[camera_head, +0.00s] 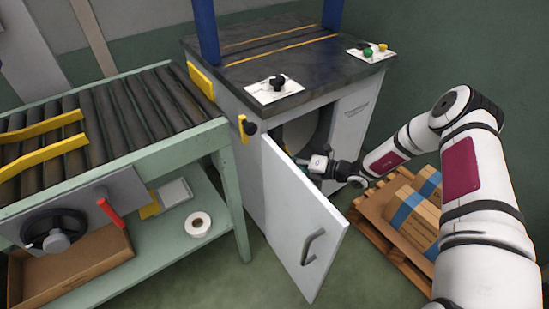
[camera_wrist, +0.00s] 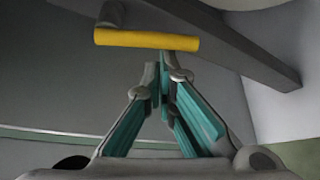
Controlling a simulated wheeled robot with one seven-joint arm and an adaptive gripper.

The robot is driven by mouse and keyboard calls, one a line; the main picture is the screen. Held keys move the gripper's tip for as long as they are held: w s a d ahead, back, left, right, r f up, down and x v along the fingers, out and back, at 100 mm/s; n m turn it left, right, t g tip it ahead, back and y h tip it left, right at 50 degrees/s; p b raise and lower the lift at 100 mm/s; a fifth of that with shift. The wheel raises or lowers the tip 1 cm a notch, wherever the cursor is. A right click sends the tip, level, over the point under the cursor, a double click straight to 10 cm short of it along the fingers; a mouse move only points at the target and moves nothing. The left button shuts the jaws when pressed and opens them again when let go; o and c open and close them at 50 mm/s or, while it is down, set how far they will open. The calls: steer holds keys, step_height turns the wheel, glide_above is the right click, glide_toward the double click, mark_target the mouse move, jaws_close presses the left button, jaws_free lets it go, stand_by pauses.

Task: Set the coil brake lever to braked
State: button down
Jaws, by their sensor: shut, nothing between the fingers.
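In the wrist view a yellow bar grip (camera_wrist: 147,40), which looks like the brake lever's handle, lies crosswise just beyond my fingertips. A dark grey arm runs behind it toward the right. My gripper (camera_wrist: 165,75) is shut and empty, with its tips just below the bar; I cannot tell whether they touch it. In the head view my arm reaches from the right to the cabinet opening, behind the open door (camera_head: 306,225). The door hides my fingertips and the lever there. A round grey coil (camera_head: 298,133) shows partly inside the cabinet. The lever's setting cannot be read.
The grey door with its handle (camera_head: 313,246) stands swung out in front of the opening. A pallet (camera_head: 372,212) with boxes (camera_head: 411,218) lies on the floor at right. A roller conveyor (camera_head: 100,125) stands at left. A yellow latch (camera_head: 242,128) is on the cabinet front.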

steer(key=shift+w+d+r+n+t+h+p, duration=0.1)
steer(key=shift+w+d+r+n+h+p, duration=0.35)
steer(key=shift+p, duration=0.4)
steer(key=shift+w+d+r+n+t+h+p, duration=0.1)
steer(key=shift+w+d+n+h+p, duration=0.1)
steer(key=shift+d+n+h+p, duration=0.5)
steer(key=shift+w+d+r+n+t+h+p, duration=0.1)
steer(key=shift+w+d+r+n+h+p, duration=0.25)
steer(key=shift+p, duration=0.65)
steer(key=shift+w+d+r, duration=0.1)
steer(key=shift+d+r, duration=0.05)
steer(key=shift+r, duration=0.05)
